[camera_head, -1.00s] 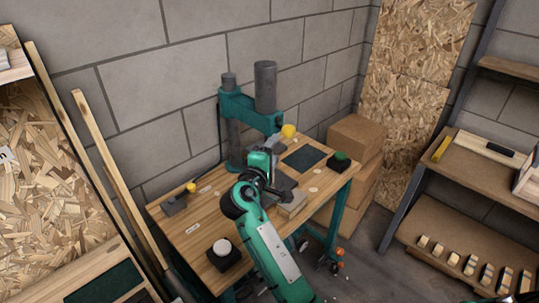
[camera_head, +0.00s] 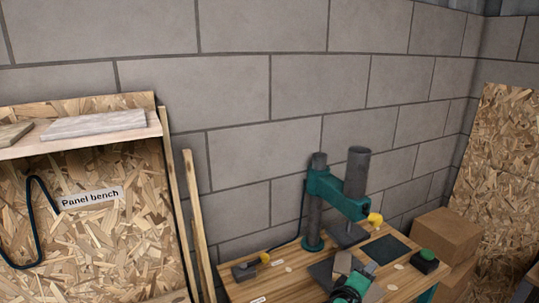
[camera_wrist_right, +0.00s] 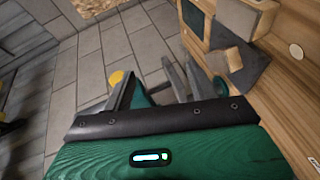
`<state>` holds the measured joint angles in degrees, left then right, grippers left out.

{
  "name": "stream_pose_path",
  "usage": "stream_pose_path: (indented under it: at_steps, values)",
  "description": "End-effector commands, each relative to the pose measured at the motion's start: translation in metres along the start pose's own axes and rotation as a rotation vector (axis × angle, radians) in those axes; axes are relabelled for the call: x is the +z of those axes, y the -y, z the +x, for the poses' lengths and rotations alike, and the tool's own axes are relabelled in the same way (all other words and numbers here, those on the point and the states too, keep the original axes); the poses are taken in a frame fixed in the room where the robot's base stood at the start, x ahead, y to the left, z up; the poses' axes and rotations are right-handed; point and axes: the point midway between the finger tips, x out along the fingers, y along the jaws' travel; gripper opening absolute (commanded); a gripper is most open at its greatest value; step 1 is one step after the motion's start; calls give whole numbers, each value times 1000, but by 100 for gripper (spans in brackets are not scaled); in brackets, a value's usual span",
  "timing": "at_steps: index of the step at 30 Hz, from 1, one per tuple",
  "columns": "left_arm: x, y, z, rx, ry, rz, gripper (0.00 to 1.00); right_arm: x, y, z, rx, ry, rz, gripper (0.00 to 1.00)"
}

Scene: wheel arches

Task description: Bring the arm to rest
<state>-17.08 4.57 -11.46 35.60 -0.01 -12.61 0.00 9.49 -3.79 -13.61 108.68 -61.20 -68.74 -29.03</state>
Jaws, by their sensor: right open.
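My right gripper (camera_wrist_right: 155,85) is open in the right wrist view, with its two grey fingers apart and nothing between them. In the head view my green right wrist shows at the bottom edge, over the front of the wooden workbench (camera_head: 285,268); the rest of that arm is out of frame. The finger gap is hard to make out there. My left gripper is in neither view.
A teal drill press (camera_head: 336,190) with a yellow knob (camera_head: 375,219) stands behind my wrist. Cardboard boxes (camera_head: 446,236) stand at right. A panel bench shelf (camera_head: 80,133) is at left.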

Motion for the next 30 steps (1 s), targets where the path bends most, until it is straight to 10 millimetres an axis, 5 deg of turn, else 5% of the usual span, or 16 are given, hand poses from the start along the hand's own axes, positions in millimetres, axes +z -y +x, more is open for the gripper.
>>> stream_pose_path:
  at_steps: [6, 12, 18, 30]
  values:
    - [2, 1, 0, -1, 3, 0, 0, 90, 89, -39, -344, 45, 221, 58]
    - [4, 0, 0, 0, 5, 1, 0, 156, 142, -100, -644, 117, 392, 58]
    - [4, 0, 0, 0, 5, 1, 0, 194, 165, -154, -854, 183, 490, 58]
    - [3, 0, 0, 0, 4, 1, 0, 236, 178, -231, -1115, 287, 577, 58]
